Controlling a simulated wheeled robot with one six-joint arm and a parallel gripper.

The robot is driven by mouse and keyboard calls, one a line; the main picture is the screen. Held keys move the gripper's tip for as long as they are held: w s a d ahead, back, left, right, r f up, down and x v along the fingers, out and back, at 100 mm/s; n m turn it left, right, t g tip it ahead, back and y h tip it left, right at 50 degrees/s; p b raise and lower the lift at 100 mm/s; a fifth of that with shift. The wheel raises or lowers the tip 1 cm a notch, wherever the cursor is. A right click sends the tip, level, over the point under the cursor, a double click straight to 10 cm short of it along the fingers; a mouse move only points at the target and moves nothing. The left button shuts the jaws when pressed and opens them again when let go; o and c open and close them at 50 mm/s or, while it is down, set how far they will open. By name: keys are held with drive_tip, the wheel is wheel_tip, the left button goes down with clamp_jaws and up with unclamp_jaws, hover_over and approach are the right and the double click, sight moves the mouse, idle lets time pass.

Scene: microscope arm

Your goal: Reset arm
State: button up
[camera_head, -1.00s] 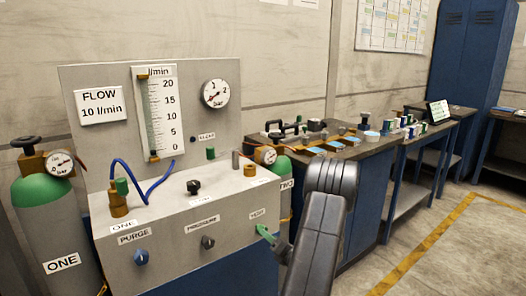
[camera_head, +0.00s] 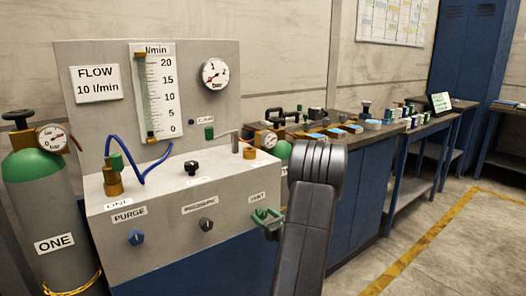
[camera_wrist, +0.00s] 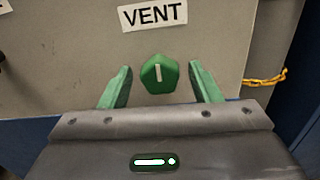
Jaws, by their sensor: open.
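My gripper (camera_wrist: 162,88) is open, with its two green fingers apart in the wrist view. Between and just beyond them is a green knob (camera_wrist: 160,74) with a white pointer mark standing upright. The VENT label (camera_wrist: 153,15) is above the knob on the grey panel front. In the head view my gripper (camera_head: 265,216) is at the right end of the panel (camera_head: 165,238), below its VENT label, partly hidden by my dark arm. No contact between fingers and knob is visible.
The blue PURGE knob (camera_head: 137,237) and the dark middle knob (camera_head: 206,225) are to the left. Cylinder ONE (camera_head: 45,215) stands at the far left. A workbench (camera_head: 355,148) with small items runs to the right. A yellow chain (camera_wrist: 268,77) hangs right of the panel. Open floor lies at right.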

drive_tip(key=n+b, duration=0.2)
drive_tip(key=n, duration=0.1)
drive_tip(key=n+b, duration=0.2)
drive_tip(key=shift+f+n, duration=0.2)
drive_tip(key=shift+n, duration=0.2)
drive_tip(key=shift+r+n+b, duration=0.15)
drive_tip(key=shift+n+b, duration=0.75)
drive_tip(key=shift+n, duration=1)
